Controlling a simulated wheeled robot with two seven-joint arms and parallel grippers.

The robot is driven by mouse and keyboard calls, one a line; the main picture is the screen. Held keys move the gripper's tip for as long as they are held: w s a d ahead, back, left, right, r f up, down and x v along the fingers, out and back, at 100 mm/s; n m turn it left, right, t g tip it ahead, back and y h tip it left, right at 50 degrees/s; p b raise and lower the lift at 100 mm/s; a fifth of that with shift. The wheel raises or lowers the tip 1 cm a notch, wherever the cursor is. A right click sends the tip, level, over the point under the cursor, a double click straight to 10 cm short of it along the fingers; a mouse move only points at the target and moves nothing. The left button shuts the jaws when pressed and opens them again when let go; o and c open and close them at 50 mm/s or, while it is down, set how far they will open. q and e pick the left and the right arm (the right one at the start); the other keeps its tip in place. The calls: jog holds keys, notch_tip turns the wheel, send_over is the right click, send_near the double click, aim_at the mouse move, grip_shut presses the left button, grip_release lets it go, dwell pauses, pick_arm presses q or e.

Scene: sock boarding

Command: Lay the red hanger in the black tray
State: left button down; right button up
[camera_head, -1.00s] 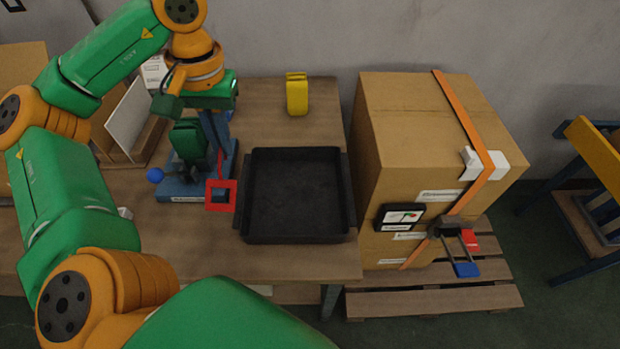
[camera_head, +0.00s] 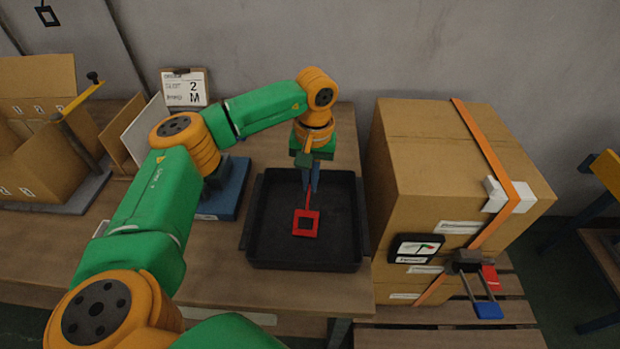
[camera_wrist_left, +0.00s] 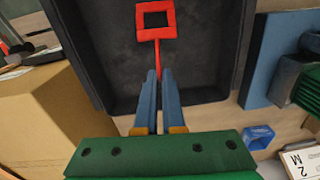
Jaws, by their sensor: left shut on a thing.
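The red hanger (camera_head: 306,223) has a square open loop and a thin stem. My left gripper (camera_head: 311,188) is shut on the stem, and the hanger hangs over the inside of the black tray (camera_head: 256,255). In the left wrist view, the red hanger (camera_wrist_left: 155,17) runs out from between the blue fingertips of my left gripper (camera_wrist_left: 159,76), with the floor of the black tray (camera_wrist_left: 205,60) behind it. I cannot tell whether the loop touches the tray floor. My right gripper does not show.
A large strapped cardboard box (camera_head: 415,150) stands close right of the tray. A blue fixture base (camera_head: 232,190) stands left of it, partly behind my arm. A clipboard marked 2 M (camera_head: 185,88) and an open carton (camera_head: 40,150) are further left. The table front is clear.

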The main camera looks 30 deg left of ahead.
pick_arm(q)
jog(key=shift+f, duration=0.1)
jog(key=shift+s+f, duration=0.1)
jog(key=c, duration=1)
grip_release()
jog(key=shift+r, duration=0.2)
jog(key=r, duration=1.2)
jog(key=shift+d+p, duration=0.25)
jog(key=shift+p, duration=0.15)
